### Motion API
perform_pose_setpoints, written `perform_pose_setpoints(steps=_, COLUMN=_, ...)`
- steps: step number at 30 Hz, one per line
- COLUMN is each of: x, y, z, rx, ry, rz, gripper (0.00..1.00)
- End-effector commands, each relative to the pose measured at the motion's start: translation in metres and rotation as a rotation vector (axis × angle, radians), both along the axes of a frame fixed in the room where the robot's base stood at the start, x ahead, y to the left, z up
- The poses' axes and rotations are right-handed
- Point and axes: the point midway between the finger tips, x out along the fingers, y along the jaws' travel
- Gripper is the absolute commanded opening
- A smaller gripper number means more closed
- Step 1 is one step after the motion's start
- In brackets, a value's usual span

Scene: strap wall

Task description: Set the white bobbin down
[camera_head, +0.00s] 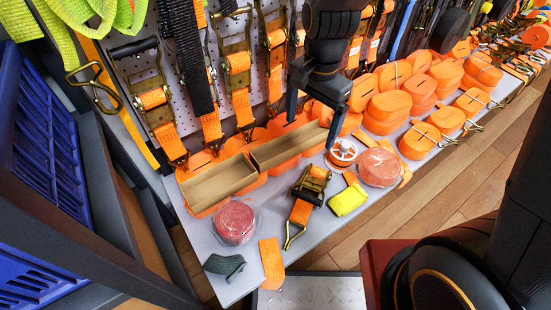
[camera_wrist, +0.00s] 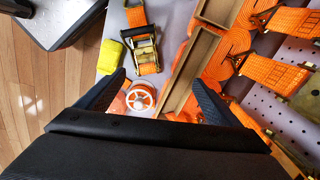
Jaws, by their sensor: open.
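The white bobbin (camera_head: 342,151), a white spoked reel with an orange rim or strap around it, rests on the grey shelf (camera_head: 330,208). It stands to the right of the open tan trays and just behind the yellow bundle.
Two tan trays (camera_head: 219,186) lie left of the bobbin. Orange strap rolls (camera_head: 387,110) line the back right. Hanging straps cover the pegboard behind. Bare shelf shows at front.

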Motion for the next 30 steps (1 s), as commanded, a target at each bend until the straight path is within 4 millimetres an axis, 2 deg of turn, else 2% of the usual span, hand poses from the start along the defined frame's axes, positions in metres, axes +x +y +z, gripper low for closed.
perform_pose_setpoints(steps=1, x=-0.022, y=0.021, z=0.014, rx=0.006, ry=-0.011, rz=0.179, gripper=0.86)
perform_pose_setpoints(steps=3, x=-0.052, y=0.042, z=0.028, rx=0.011, ry=-0.020, rz=0.430, gripper=0.86)
perform_pose_setpoints(steps=6, x=-0.094, y=0.063, z=0.043, rx=0.018, ry=-0.032, rz=0.757, gripper=0.86)
perform_pose_setpoints(steps=9, x=-0.128, y=0.075, z=0.053, rx=0.025, ry=-0.043, rz=1.022, gripper=0.86)
perform_pose_setpoints(steps=12, x=-0.151, y=0.081, z=0.059, rx=0.029, ry=-0.050, rz=1.205, gripper=0.86)
perform_pose_setpoints(steps=17, x=-0.166, y=0.083, z=0.062, rx=0.033, ry=-0.055, rz=1.328, gripper=0.86)
perform_pose_setpoints(steps=30, x=-0.166, y=0.083, z=0.062, rx=0.033, ry=-0.055, rz=1.332, gripper=0.86)
